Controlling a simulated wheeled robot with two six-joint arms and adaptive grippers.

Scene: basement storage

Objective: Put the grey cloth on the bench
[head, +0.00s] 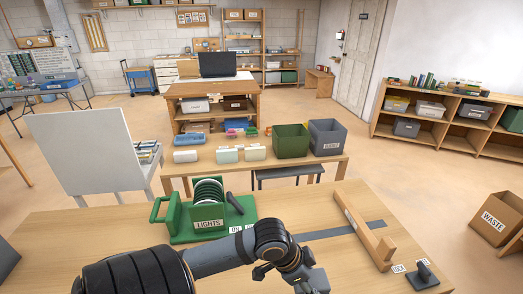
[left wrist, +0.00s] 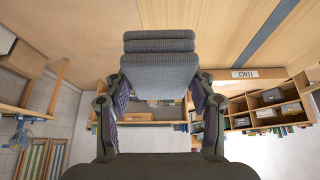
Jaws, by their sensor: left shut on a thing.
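The grey cloth (left wrist: 158,70) is a folded, textured grey-blue bundle in the left wrist view. My left gripper (left wrist: 158,100) is shut on it, with a finger at each side. The bench top also shows in the left wrist view (left wrist: 215,35), beyond the cloth. I cannot tell the gap between cloth and bench. My right gripper is not in view.
On the bench stand a green reel holder (head: 207,222) labelled LIGHTS, a long wooden fence (head: 362,228) beside a dark strip, and a dark handled block (head: 423,276). A WASTE box (head: 494,219) stands on the right.

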